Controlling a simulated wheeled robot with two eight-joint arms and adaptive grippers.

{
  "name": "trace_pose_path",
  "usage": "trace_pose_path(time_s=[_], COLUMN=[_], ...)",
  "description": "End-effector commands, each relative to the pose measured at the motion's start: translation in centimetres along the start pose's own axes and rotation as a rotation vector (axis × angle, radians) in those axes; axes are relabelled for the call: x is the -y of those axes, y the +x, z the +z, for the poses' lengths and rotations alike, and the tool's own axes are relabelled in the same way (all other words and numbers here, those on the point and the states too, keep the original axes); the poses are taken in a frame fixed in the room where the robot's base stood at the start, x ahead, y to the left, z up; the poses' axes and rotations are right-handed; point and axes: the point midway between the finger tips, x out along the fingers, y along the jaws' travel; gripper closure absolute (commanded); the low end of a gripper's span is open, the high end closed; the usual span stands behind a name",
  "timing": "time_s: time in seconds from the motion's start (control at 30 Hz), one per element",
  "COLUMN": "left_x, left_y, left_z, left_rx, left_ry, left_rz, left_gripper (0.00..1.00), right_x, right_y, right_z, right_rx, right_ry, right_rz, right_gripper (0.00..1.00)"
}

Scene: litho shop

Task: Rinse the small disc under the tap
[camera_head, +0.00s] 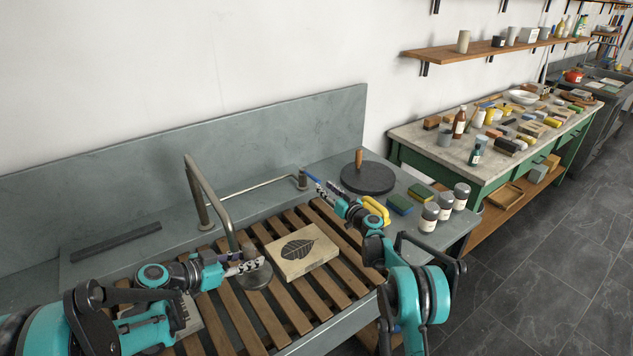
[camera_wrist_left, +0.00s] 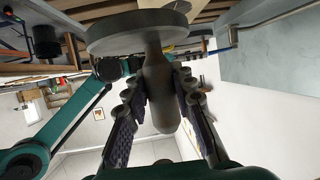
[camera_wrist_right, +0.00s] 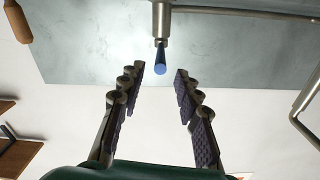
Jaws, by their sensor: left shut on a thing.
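The small grey disc (camera_head: 257,278) is held low over the slatted sink, just below the spout end of the tap (camera_head: 215,190). My left gripper (camera_head: 246,266) is shut on its handle, which shows between the fingers in the left wrist view (camera_wrist_left: 158,95); the disc's plate (camera_wrist_left: 137,30) is beyond the fingertips. No water is visible. My right gripper (camera_head: 326,190) is open and empty near the tap's blue-tipped lever (camera_head: 312,178). In the right wrist view the blue tip (camera_wrist_right: 160,66) lies ahead of the gap between the fingers, apparently untouched.
A leaf-printed stone (camera_head: 302,250) lies on the wooden slats right of the disc. A large dark disc with a wooden handle (camera_head: 368,180), sponges (camera_head: 401,204) and grey jars (camera_head: 429,216) stand on the right ledge. Another stone lies partly behind my left arm.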

Motion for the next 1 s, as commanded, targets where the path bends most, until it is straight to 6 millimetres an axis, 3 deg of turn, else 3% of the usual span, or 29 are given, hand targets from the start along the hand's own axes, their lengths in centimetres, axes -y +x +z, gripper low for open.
trace_pose_path(time_s=[0.1,0.33,0.83,0.97,1.0], left_x=[0.0,0.0,0.0,0.0,0.0], left_y=[0.0,0.0,0.0,0.0,0.0], left_z=[-0.1,-0.1,-0.1,-0.1,-0.1], left_rx=[-0.003,-0.003,-0.003,-0.003,-0.003], left_ry=[-0.001,-0.001,-0.001,-0.001,-0.001], left_rz=[0.0,0.0,0.0,0.0,0.0], left_gripper=[1.0,1.0,1.0,1.0,1.0], right_x=[0.1,0.0,0.1,0.1,0.1], right_y=[2.4,5.2,6.2,6.2,6.2], right_z=[0.1,0.0,0.0,0.0,0.0], right_rx=[0.001,0.001,0.0,0.0,0.0], right_ry=[0.0,0.0,0.0,0.0,0.0], right_rz=[-0.002,-0.001,-0.001,-0.001,-0.001], right_gripper=[0.67,0.67,0.67,0.98,1.0])
